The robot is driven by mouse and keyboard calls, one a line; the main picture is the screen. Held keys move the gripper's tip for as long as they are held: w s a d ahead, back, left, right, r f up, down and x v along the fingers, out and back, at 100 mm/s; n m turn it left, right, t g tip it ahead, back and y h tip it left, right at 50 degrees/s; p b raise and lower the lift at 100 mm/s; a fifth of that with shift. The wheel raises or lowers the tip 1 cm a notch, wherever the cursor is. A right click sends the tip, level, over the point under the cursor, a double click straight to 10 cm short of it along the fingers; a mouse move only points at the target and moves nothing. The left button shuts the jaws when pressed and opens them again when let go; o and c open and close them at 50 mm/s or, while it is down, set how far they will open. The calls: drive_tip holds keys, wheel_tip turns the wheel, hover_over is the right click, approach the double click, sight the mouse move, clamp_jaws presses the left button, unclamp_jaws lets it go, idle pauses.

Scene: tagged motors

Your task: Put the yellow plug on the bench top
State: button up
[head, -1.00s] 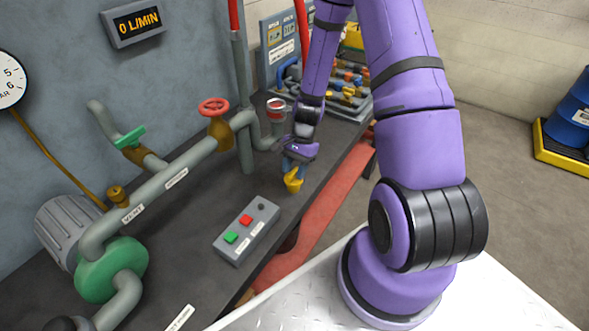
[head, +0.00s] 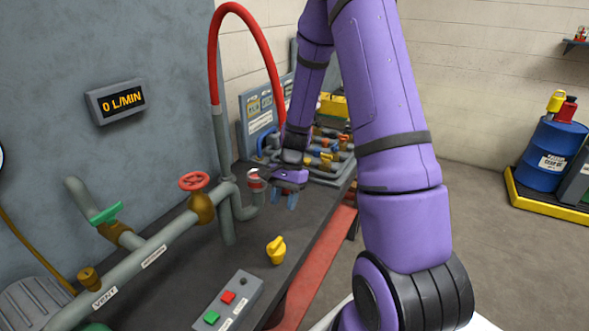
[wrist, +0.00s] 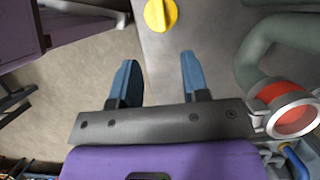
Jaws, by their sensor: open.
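The yellow plug (head: 277,250) sits on the dark bench top (head: 262,285), beyond the button box. It also shows at the top of the wrist view (wrist: 160,14), on the bench surface ahead of the fingertips. My gripper (head: 292,201) is open and empty, with its two blue fingers apart. It is above the bench, behind and a little right of the plug in the head view, and is not touching it. In the wrist view my gripper (wrist: 157,75) has clear space between the fingers.
A pipe end with a red-and-white collar (head: 255,180) stands close left of my gripper; it also shows in the wrist view (wrist: 290,110). A button box (head: 228,300) lies nearer. A rack of fittings (head: 325,158) is behind. A red valve wheel (head: 194,181) is at left.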

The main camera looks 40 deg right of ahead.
drive_tip(key=s+a+r+n+t+h, duration=0.1)
drive_tip(key=s+a+r+n, duration=0.1)
drive_tip(key=r, duration=0.5)
drive_tip(key=s+a+r+n+t+h, duration=0.1)
drive_tip(key=s+a+r+n, duration=0.15)
drive_tip(key=r, duration=0.45)
drive_tip(key=s+a+r+n+t+h, duration=0.1)
drive_tip(key=a+r+n, duration=0.15)
drive_tip(key=r, duration=0.35)
drive_tip(key=s+a+r+n+t, duration=0.1)
drive_tip(key=s+r+n+t, duration=0.1)
drive_tip(key=s+r, duration=0.4)
drive_tip(key=s+a+r+n+t+h, duration=0.1)
drive_tip(key=s+r+n, duration=0.3)
drive_tip(key=s, duration=0.5)
drive_tip(key=shift+s+a+r+n+t, duration=0.15)
drive_tip(key=shift+a+r+n+t, duration=0.15)
drive_tip(key=shift+a+r+t, duration=0.35)
